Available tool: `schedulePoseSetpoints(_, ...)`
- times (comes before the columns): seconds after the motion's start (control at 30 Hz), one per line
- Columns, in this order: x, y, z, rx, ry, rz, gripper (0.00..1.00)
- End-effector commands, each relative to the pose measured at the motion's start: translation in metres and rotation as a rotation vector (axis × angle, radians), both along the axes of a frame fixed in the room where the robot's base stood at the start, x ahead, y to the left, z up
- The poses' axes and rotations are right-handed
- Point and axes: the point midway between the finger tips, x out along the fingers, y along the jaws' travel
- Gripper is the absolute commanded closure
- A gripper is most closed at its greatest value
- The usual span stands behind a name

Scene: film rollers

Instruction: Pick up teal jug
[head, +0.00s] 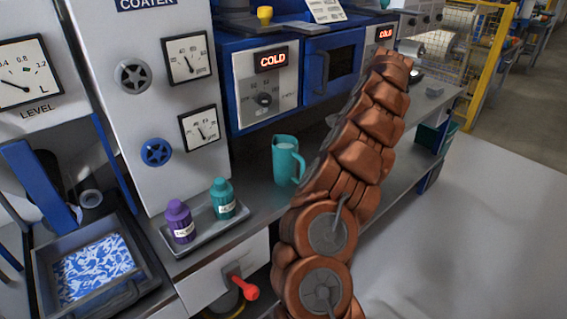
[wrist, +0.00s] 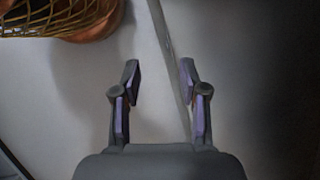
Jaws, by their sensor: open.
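The teal jug (head: 286,160) stands upright on the grey counter in the head view, below the oven with the COLD display. Its handle is on its right side, close to my copper-coloured arm. The arm rises in front of the counter and its lower links cover the area just right of the jug. My gripper (wrist: 160,80) shows in the wrist view with its two fingers apart and nothing between them. Below it are a pale surface and a thin edge line. The jug is not in the wrist view. The gripper cannot be made out in the head view.
A grey tray (head: 205,234) left of the jug holds a purple bottle (head: 180,222) and a teal bottle (head: 222,198). The blue oven (head: 265,85) stands behind the jug. A red-handled valve (head: 243,287) sticks out below the counter. The floor (head: 470,230) at right is clear.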

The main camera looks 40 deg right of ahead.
Motion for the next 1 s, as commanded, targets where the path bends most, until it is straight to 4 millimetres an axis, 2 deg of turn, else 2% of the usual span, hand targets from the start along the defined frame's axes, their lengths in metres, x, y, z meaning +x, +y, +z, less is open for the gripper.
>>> schedulePoseSetpoints(0.2,0.009,0.022,-0.001,0.005,-0.001,0.014,0.57)
schedulePoseSetpoints(0.7,0.019,0.058,0.001,0.003,-0.001,0.011,0.57)
schedulePoseSetpoints(1.0,0.022,0.067,0.000,0.001,0.001,0.008,0.57)
